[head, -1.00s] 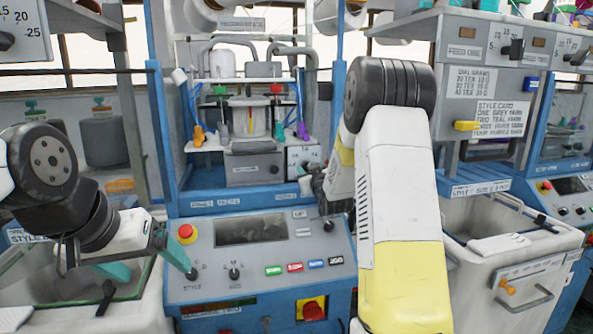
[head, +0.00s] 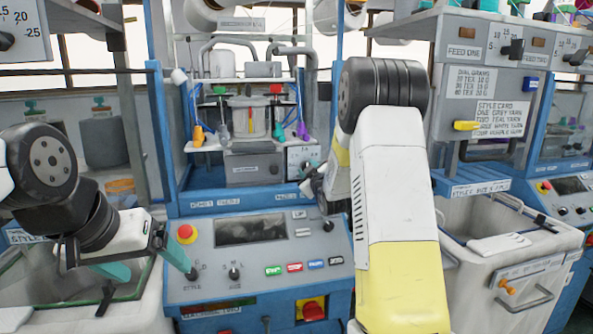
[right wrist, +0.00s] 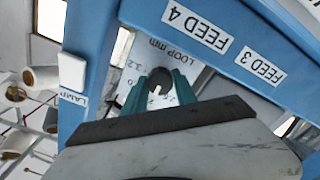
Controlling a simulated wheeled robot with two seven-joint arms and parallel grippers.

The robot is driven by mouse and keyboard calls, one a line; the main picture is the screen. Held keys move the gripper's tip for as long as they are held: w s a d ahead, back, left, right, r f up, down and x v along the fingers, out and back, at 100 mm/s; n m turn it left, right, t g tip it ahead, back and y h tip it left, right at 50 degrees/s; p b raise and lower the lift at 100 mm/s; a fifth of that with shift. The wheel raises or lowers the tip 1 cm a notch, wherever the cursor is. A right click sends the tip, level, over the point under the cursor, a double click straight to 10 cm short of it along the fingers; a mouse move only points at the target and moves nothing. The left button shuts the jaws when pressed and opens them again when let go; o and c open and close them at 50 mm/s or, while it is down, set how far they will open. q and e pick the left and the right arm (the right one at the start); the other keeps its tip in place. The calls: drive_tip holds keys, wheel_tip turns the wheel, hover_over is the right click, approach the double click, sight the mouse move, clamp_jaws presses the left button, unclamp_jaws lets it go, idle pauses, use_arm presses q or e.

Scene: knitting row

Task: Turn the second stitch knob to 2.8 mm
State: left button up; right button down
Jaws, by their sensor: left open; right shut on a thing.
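My right gripper (right wrist: 160,88) is shut on the knob. In the head view the dial box (head: 304,156) stands at the right of the machine bay, and my right wrist is just below it; its fingers are hard to make out there. My left gripper (head: 143,262) is open and empty, with one teal finger close to the STYLE knob (head: 193,274).
The control panel (head: 215,283) has a red stop button (head: 187,233) and several coloured keys. Blue posts frame the bay. FEED 4 (right wrist: 197,30) and FEED 3 (right wrist: 260,67) labels sit on a blue beam close to my right gripper. A bin (head: 520,262) stands at the right.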

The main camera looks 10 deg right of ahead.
drive_tip(key=c, duration=1)
unclamp_jaws()
drive_tip(key=s, duration=0.8)
drive_tip(key=shift+w+d, duration=0.1)
